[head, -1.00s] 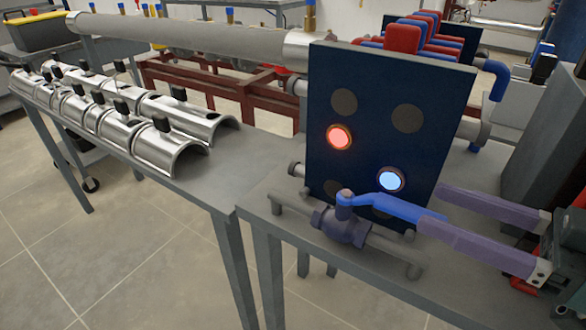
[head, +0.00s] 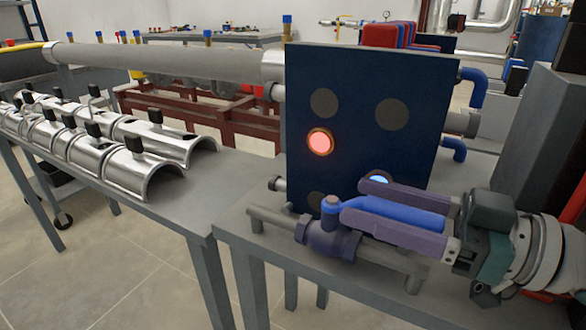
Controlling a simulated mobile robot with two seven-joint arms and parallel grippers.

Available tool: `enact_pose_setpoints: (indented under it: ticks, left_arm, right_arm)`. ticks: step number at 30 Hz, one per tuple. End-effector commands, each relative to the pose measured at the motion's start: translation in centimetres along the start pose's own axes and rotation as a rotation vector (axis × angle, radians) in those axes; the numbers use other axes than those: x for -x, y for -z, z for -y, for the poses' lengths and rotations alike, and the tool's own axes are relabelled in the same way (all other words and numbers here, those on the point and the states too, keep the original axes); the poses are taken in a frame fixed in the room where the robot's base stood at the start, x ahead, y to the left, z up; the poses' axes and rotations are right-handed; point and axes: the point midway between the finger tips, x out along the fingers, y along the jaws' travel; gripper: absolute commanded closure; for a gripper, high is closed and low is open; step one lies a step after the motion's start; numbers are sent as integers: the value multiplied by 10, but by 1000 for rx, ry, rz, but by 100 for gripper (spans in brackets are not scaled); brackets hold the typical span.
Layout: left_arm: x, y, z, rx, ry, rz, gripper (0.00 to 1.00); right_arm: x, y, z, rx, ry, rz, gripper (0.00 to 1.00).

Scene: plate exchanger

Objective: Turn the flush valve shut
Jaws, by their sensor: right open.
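The flush valve (head: 328,240) has a dark purple-blue body on a grey horizontal pipe in front of the blue plate exchanger panel (head: 370,75). Its blue lever handle (head: 405,212) points right, roughly along the pipe. My right gripper (head: 355,201) comes in from the right with its two long purple fingers apart, one on each side of the handle. The handle lies between the fingers; I cannot tell whether either finger touches it. The fingers partly hide the lower blue-lit port (head: 379,180). My left gripper is not in view.
The panel stands close behind the fingers, with a red-lit port (head: 320,142). Several shiny half-shell covers (head: 143,173) lie on the left bench. A large grey pipe (head: 160,62) runs behind. A dark grey cabinet (head: 545,125) stands at the right.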

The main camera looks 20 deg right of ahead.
Motion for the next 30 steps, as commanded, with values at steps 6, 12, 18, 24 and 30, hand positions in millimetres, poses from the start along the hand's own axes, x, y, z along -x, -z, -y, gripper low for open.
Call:
enact_pose_setpoints:
  ticks: [6, 12, 18, 24, 30]
  left_arm:
    - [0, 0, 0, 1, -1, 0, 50]
    - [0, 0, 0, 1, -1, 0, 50]
    - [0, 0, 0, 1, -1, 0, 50]
    - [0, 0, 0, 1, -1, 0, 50]
    - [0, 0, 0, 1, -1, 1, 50]
  right_arm:
    - [0, 0, 0, 0, 0, 0, 44]
    - [0, 0, 0, 0, -1, 0, 67]
    - [0, 0, 0, 0, 0, 0, 89]
    - [0, 0, 0, 0, 0, 0, 100]
    - [0, 0, 0, 1, 0, 0, 100]
